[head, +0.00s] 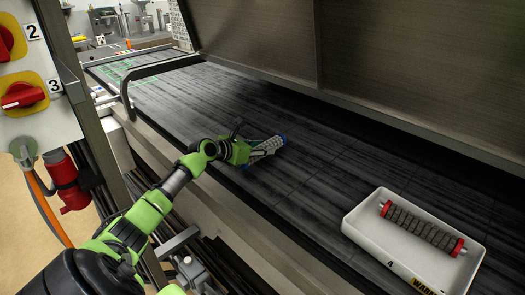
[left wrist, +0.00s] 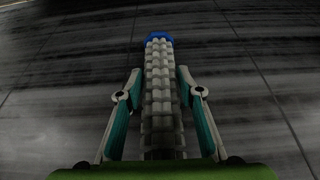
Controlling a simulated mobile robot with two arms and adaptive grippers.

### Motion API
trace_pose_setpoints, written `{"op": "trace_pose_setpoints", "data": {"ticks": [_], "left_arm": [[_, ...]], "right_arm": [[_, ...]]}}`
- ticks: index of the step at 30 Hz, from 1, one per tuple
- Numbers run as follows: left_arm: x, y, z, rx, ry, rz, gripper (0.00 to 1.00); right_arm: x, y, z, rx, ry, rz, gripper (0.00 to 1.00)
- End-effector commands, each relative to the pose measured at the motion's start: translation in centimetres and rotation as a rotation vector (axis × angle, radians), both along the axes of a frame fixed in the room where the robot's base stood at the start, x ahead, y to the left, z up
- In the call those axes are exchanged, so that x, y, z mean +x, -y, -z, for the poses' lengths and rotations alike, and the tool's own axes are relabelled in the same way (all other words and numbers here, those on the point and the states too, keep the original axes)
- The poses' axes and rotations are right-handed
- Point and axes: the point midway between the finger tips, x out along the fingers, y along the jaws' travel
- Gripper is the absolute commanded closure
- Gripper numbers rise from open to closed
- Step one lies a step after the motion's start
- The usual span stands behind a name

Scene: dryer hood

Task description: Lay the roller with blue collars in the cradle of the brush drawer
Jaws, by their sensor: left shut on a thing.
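The roller with blue collars (head: 267,148) is pale, with a ribbed body and a blue collar at its far end. My left gripper (head: 249,151) is shut on it over the dark belt. In the left wrist view the roller (left wrist: 159,58) lies lengthwise between the two teal-padded fingers (left wrist: 159,85), with its blue end pointing away. Its near end is hidden by the gripper. I cannot tell whether the roller touches the belt. I cannot make out the brush drawer or its cradle. My right gripper is not in view.
A white tray (head: 359,232) at the lower right holds a dark roller with red collars (head: 421,228). A large metal hood (head: 400,75) overhangs the belt. A bent metal handle (head: 128,91) stands at the left edge. A switch panel (head: 35,85) is far left.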

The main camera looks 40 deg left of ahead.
Motion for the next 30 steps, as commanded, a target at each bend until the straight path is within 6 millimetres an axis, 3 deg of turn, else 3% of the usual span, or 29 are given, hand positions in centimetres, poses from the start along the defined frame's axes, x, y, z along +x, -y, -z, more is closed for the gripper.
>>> {"op": "trace_pose_setpoints", "data": {"ticks": [3, 14, 15, 17, 30], "left_arm": [[0.0, 0.0, 1.0, -0.001, 0.003, -0.001, 0.96], [0.0, 0.0, 1.4, -0.002, 0.004, -0.001, 0.96], [0.0, 0.1, 1.5, -0.001, 0.001, 0.001, 0.61], [0.0, 0.0, 1.5, -0.001, 0.001, 0.001, 0.49], [-0.4, 0.0, 1.2, 0.001, 0.000, 0.000, 0.49]], "right_arm": [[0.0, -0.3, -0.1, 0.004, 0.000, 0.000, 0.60], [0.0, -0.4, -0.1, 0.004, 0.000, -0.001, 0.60], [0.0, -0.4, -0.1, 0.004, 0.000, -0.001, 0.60], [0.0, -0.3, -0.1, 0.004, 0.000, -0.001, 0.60], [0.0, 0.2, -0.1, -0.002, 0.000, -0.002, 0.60]]}}
